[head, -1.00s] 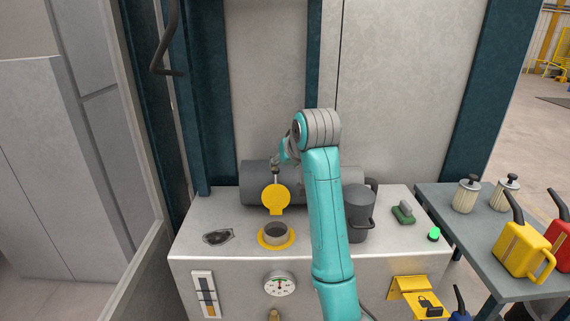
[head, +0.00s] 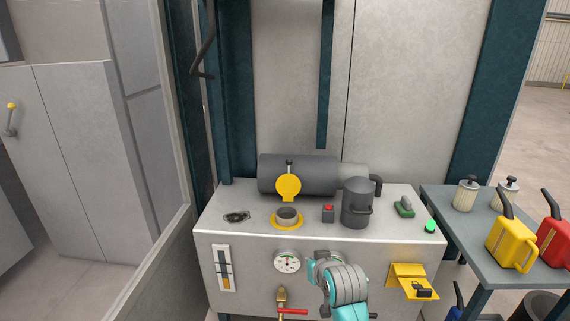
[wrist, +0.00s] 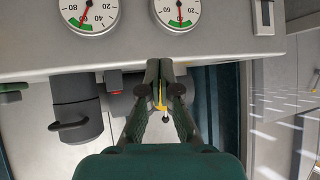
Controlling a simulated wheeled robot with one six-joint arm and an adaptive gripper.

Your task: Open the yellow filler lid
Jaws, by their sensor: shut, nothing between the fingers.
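The yellow filler lid (head: 288,186) stands upright on its hinge behind the filler neck (head: 287,216), with a dark knob at its top. The neck's round mouth is uncovered. In the wrist view a thin yellow part of the lid (wrist: 160,97) shows between my fingers, beyond them. My gripper (wrist: 159,68) is shut and empty, its fingertips together. In the head view my folded wrist is low in front of the cabinet, apart from the lid, and hides the fingers.
A dark pot (head: 357,204) and a red button box (head: 328,213) stand right of the neck on the cabinet top (head: 250,204). A gauge (head: 287,261) and a red-handled tap (head: 288,309) are on the front. Cans (head: 512,243) stand on the side table.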

